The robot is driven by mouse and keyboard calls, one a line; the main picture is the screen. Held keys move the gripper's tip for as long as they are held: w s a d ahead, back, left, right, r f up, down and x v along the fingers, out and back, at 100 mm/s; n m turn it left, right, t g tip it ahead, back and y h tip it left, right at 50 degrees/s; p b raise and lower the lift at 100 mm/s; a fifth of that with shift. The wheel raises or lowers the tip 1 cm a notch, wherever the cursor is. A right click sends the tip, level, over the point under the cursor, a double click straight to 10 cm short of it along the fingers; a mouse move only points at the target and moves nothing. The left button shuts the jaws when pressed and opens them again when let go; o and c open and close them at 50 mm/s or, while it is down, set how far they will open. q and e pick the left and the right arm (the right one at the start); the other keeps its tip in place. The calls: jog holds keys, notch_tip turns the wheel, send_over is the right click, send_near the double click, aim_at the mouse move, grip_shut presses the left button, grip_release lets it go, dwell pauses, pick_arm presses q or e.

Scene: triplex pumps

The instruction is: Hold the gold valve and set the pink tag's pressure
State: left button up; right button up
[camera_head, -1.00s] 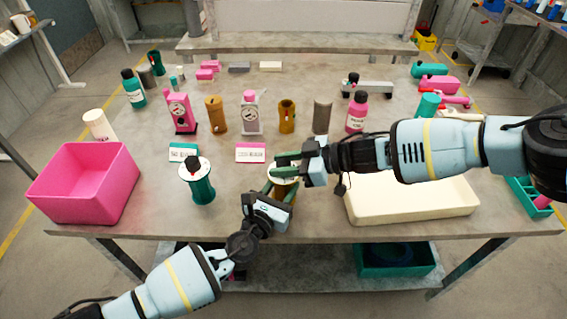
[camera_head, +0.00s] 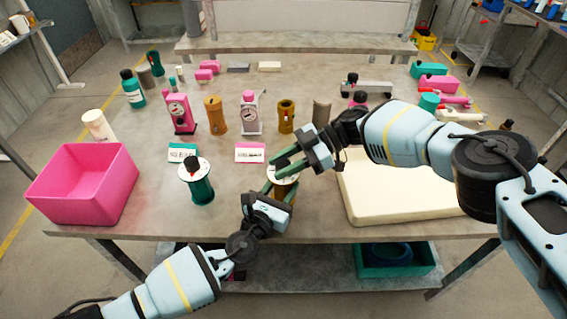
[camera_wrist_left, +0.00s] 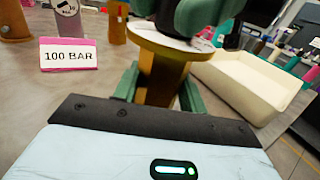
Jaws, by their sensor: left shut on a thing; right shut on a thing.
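The gold valve (camera_head: 285,190) stands upright near the table's front edge, with a white dial on top. My left gripper (camera_head: 281,186) is shut around its gold body, which also shows between the fingers in the left wrist view (camera_wrist_left: 160,82). My right gripper (camera_head: 279,168) is shut at the valve's top, apparently on its knob; its fingers hide the knob and much of the dial, so I cannot read the setting. The pink tag (camera_head: 250,153) stands behind the valve; in the left wrist view the tag (camera_wrist_left: 68,55) reads 100 BAR.
A teal valve (camera_head: 202,190) with a white dial stands to the left, before a teal tag (camera_head: 183,150). A pink bin (camera_head: 85,190) is at the left and a cream tray (camera_head: 390,212) at the right. Gauges, gold cylinders and bottles stand in a row behind.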

pick_arm(q)
jog(key=shift+s+d, duration=0.15)
jog(key=shift+d, duration=0.05)
dwell(0.5)
pick_arm(e)
jog(key=o, duration=1)
pick_arm(q)
jog(key=shift+a, duration=0.1)
pick_arm(e)
jog(key=shift+d, duration=0.25)
pick_arm(q)
jog(key=shift+a, duration=0.1)
pick_arm(e)
jog(key=shift+v, duration=3.55)
jog(key=shift+w+a+r, duration=0.1)
jog(key=shift+w+r, duration=0.05)
pick_arm(q)
jog(key=o, duration=1.3)
